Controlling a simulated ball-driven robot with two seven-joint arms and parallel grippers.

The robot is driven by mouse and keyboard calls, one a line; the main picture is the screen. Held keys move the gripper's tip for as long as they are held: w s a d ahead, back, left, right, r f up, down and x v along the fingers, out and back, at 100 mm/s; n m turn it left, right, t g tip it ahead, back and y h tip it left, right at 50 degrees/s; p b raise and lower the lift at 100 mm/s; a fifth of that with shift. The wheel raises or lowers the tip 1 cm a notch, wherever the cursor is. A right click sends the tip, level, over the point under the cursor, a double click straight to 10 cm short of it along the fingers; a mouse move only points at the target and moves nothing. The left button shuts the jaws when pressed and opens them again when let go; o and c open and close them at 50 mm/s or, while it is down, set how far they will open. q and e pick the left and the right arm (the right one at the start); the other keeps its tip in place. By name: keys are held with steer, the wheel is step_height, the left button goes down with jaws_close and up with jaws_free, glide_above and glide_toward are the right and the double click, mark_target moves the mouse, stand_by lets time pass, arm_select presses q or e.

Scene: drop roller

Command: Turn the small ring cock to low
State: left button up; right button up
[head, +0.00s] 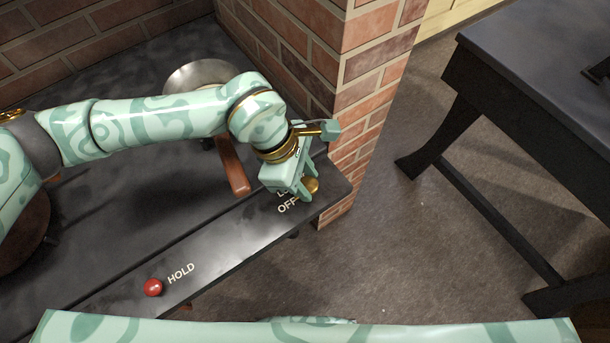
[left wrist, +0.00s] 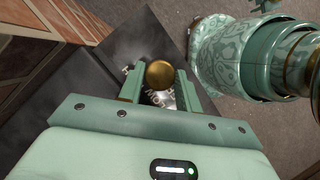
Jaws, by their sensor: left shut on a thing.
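The ring cock shows as a small round brass knob (head: 311,185) near the right end of the dark panel, beside white lettering that reads OFF (head: 287,206). A second label above it is mostly covered by my gripper. My left gripper (head: 303,193) reaches down over the knob and is shut on it. In the left wrist view the brass knob (left wrist: 160,75) sits between the two green fingers (left wrist: 162,88), with part of the lettering visible below it. The knob's pointing direction cannot be told. My right gripper is not in view.
A red knob (head: 153,287) beside the word HOLD sits at the panel's front left. A pan (head: 200,75) with a wooden handle (head: 233,167) lies behind my left arm. A brick pillar (head: 368,90) stands close right of the gripper. A dark table (head: 540,70) stands farther right.

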arm_select(q)
steer(key=m+g, duration=0.1)
steer(key=m, duration=0.2)
steer(key=shift+w+y+b, duration=0.15)
steer(key=shift+y+b, duration=0.15)
steer(key=shift+d+f+m+g+b, duration=0.1)
steer(key=shift+m+g+b, duration=0.25)
steer(key=shift+m, duration=0.95)
steer(key=shift+w+m+g+y+b, duration=0.1)
steer(key=shift+m+g+y+b, duration=0.25)
steer(key=shift+m+b, duration=0.3)
steer(key=shift+m, duration=0.35)
steer(key=shift+m+y+b, duration=0.25)
steer(key=shift+m+b, duration=0.1)
steer(key=shift+m, duration=0.35)
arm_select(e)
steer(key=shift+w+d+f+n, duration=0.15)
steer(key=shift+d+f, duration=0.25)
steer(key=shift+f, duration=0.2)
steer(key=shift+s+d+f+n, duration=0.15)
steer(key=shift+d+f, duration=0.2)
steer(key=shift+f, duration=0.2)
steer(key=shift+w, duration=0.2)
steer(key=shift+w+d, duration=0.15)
